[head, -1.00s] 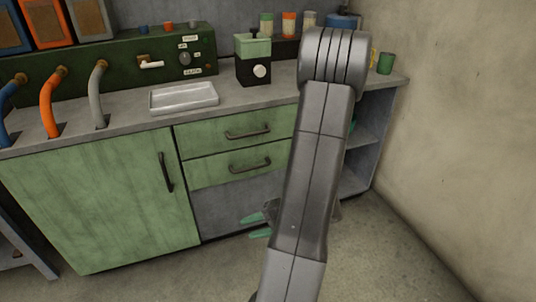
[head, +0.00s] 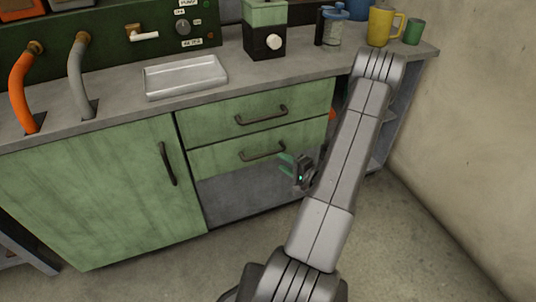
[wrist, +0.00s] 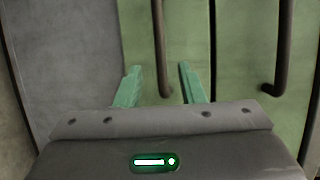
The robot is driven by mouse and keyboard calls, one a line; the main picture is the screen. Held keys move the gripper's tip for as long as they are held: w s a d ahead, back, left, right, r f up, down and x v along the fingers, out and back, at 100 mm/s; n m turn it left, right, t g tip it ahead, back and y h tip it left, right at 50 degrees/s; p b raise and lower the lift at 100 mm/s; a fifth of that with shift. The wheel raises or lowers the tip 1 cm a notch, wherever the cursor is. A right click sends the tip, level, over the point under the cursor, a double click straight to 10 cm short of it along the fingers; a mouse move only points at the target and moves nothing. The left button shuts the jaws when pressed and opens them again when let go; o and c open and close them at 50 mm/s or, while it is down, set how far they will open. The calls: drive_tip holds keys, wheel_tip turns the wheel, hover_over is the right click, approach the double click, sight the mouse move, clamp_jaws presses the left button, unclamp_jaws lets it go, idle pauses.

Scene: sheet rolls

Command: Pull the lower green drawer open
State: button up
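The lower green drawer (head: 220,157) is shut, below the upper green drawer (head: 225,118). Its dark bar handle (head: 262,152) runs along the front. My gripper (head: 286,163) is just in front of it, near the handle's right end. In the wrist view my gripper (wrist: 160,80) is open, with its two green fingers apart. The lower drawer's handle (wrist: 162,45) stands upright in that picture, and its end lies between the fingers. I cannot tell whether the fingers touch it. The upper drawer's handle (wrist: 284,50) is off to the right there.
A green cabinet door (head: 95,195) is shut at left. The worktop (head: 120,103) above holds a metal tray (head: 185,75), a green and black machine (head: 265,40), a jar (head: 333,30) and a yellow mug (head: 380,25). A wall stands at right. The floor is clear.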

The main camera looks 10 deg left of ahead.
sight(268, 154)
drive_tip(key=x, duration=0.8)
drive_tip(key=shift+w+a+f+b, duration=0.1)
drive_tip(key=shift+w+a+b, duration=0.1)
drive_tip(key=shift+a+b, duration=0.15)
clamp_jaws()
